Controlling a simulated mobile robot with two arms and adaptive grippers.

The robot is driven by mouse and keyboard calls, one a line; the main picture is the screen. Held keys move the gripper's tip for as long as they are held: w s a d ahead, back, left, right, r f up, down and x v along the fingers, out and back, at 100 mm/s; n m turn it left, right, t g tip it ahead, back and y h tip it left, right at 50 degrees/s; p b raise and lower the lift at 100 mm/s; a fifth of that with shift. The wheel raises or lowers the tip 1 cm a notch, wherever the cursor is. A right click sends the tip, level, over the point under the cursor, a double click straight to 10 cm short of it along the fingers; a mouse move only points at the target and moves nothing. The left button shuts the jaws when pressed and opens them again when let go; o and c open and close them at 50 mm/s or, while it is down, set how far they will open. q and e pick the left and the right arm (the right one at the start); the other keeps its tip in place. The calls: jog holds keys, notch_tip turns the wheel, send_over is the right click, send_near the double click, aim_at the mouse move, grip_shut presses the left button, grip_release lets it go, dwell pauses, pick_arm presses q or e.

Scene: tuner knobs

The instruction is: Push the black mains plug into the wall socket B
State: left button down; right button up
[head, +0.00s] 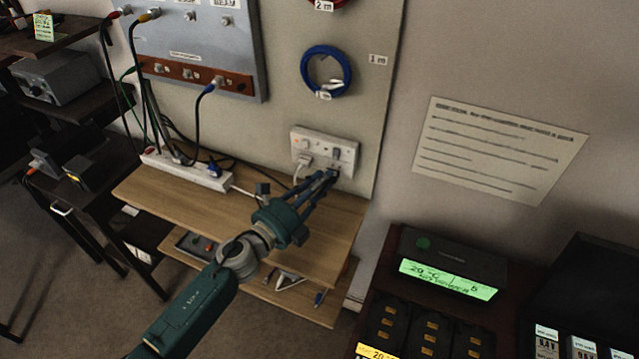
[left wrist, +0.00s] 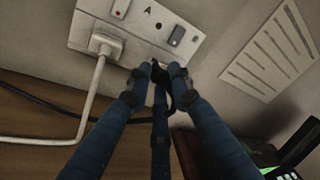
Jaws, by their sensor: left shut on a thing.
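The white double wall socket (head: 324,150) is on the panel above the wooden bench; its plate also shows in the left wrist view (left wrist: 138,32). A white plug (head: 305,161) sits in its left half. A letter A shows on the plate; I cannot read a B, but the right half has a dark switch (left wrist: 176,36). My left gripper (head: 331,176) is shut on the black mains plug (left wrist: 161,76) at the lower right of the plate. The fingers hide much of the plug and the right half's holes. I cannot tell whether its pins are in. My right gripper is not in view.
A white power strip (head: 187,170) with several leads lies on the wooden bench (head: 160,198). A blue cable coil (head: 326,72) hangs above the socket. A dark device with a green display (head: 448,280) stands at right. A paper sheet (head: 500,150) is on the wall.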

pick_arm(q)
jog(key=shift+w+d, duration=0.2)
jog(key=shift+w, duration=0.3)
jog(key=shift+w+d, duration=0.2)
jog(key=shift+w, duration=0.25)
jog(key=c, duration=1.5)
grip_release()
jog(key=v, duration=1.2)
